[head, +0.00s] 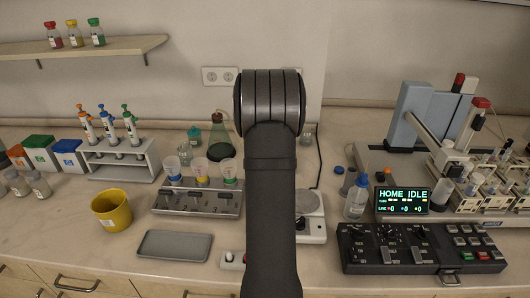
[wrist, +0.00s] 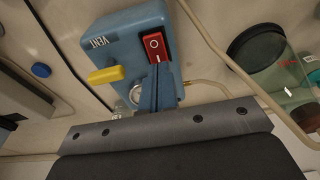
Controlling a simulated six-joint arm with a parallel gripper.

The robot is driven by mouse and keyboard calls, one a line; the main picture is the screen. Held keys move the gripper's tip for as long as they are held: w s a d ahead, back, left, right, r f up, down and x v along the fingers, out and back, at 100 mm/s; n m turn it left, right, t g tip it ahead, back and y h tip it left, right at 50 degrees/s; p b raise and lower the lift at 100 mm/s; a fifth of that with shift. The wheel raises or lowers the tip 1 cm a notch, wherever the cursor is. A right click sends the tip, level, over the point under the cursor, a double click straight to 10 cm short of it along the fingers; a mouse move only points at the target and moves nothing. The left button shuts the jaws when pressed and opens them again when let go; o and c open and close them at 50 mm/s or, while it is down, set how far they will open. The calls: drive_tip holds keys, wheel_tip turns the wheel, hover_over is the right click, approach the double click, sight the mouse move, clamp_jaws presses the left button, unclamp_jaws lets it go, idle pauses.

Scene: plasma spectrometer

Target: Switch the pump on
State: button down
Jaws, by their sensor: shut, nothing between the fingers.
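The pump is a blue box (wrist: 118,32) with a VENT label and a yellow lever (wrist: 106,75) in the wrist view. A red rocker switch (wrist: 156,46) with a white circle mark sits on its right part. Whether the rocker is on or off I cannot tell. My gripper (wrist: 157,68) is shut and empty, its narrow blue-grey fingertips just below the switch in the picture. Whether they touch it is not clear. In the head view my arm hides the gripper and the pump.
A glass vessel (wrist: 262,50) with dark green contents stands right of the pump, with tubing running nearby. In the head view, a pipette rack (head: 122,160), a yellow cup (head: 112,210) and a grey tray (head: 175,245) lie left; a control panel (head: 420,248) stands right.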

drive_tip(key=shift+f, duration=0.65)
drive_tip(key=shift+r, duration=3.55)
wheel_tip(320, 180, down, 7)
